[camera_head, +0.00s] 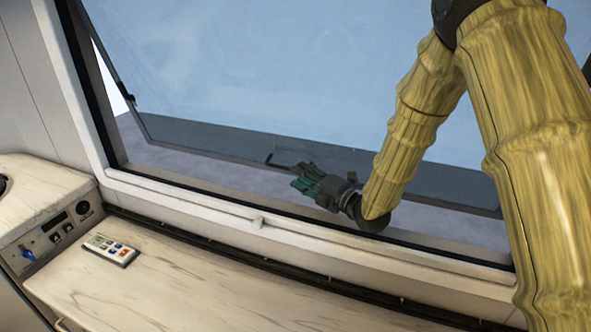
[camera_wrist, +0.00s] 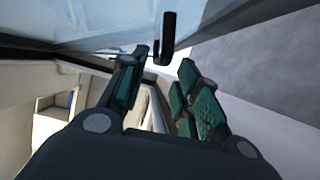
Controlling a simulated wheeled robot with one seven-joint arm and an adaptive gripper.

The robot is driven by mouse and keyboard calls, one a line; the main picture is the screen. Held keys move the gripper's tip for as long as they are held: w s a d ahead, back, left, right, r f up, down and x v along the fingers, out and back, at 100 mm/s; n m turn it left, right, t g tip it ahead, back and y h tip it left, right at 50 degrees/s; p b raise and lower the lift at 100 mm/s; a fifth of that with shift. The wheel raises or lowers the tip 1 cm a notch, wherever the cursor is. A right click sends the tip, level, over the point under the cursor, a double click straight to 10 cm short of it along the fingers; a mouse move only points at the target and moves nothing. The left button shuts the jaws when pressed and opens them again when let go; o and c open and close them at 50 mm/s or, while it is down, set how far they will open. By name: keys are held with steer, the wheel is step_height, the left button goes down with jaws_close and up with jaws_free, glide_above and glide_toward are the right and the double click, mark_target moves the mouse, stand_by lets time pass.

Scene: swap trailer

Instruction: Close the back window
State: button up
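The back window (camera_head: 250,75) is a large bluish pane hinged out of view at the top. It stands open, its dark lower edge swung outward from the white frame (camera_head: 200,193). A small black hooked handle (camera_head: 272,161) sits on the pane's lower edge; it also shows in the wrist view (camera_wrist: 167,38). My gripper (camera_head: 298,172) reaches out through the opening, close to the handle. In the wrist view its green-padded fingers (camera_wrist: 163,68) are apart with nothing between them. The handle is just beyond the fingertips, apparently not gripped.
A pale wooden counter (camera_head: 200,290) runs below the window sill. A small remote with coloured buttons (camera_head: 110,249) lies on it. A control panel (camera_head: 58,230) with a blue key is at the left. Grey ground lies outside.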

steer(key=p+x, duration=0.1)
steer(key=x, duration=0.4)
steer(key=shift+s, duration=0.1)
jaws_close()
